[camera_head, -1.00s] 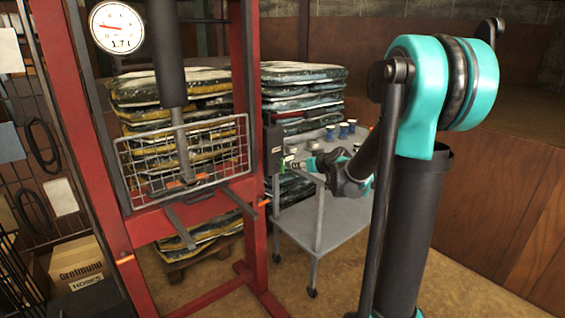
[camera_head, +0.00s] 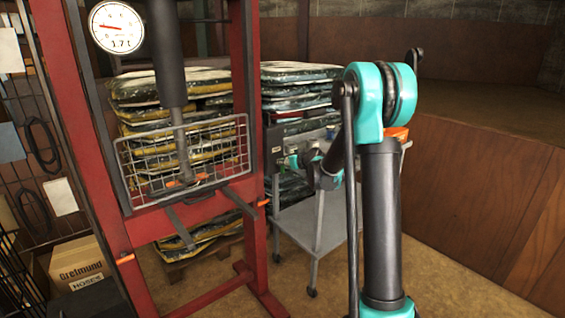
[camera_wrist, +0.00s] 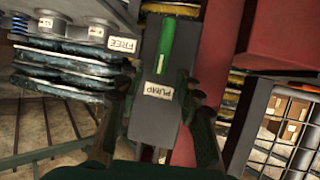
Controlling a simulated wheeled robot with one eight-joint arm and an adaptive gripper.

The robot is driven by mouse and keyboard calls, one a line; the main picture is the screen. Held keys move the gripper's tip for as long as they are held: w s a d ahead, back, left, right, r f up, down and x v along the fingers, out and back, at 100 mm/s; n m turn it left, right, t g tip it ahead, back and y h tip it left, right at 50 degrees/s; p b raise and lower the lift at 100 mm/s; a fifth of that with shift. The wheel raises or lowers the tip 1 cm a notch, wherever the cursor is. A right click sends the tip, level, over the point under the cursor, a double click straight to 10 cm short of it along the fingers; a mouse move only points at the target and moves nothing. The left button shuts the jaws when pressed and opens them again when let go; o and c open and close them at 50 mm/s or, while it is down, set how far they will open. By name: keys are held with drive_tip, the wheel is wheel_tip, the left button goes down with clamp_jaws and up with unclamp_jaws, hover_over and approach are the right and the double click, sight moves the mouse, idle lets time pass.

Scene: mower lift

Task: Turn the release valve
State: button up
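A dark control box (camera_head: 274,150) is fixed to the right red post of the press. I cannot tell for certain which part is the release valve. In the head view my gripper (camera_head: 296,161) is small and partly hidden beside the control box.
The red press frame (camera_head: 248,120) carries a wire guard (camera_head: 218,155) and a gauge (camera_head: 117,27). A grey cart (camera_head: 322,222) stands right of it, partly behind my arm. A label reading FREE (camera_wrist: 121,43) and knobs show at upper left in the wrist view. Stacked bags (camera_head: 292,75) stand behind.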

drive_tip(key=shift+x, duration=2.25)
clamp_jaws()
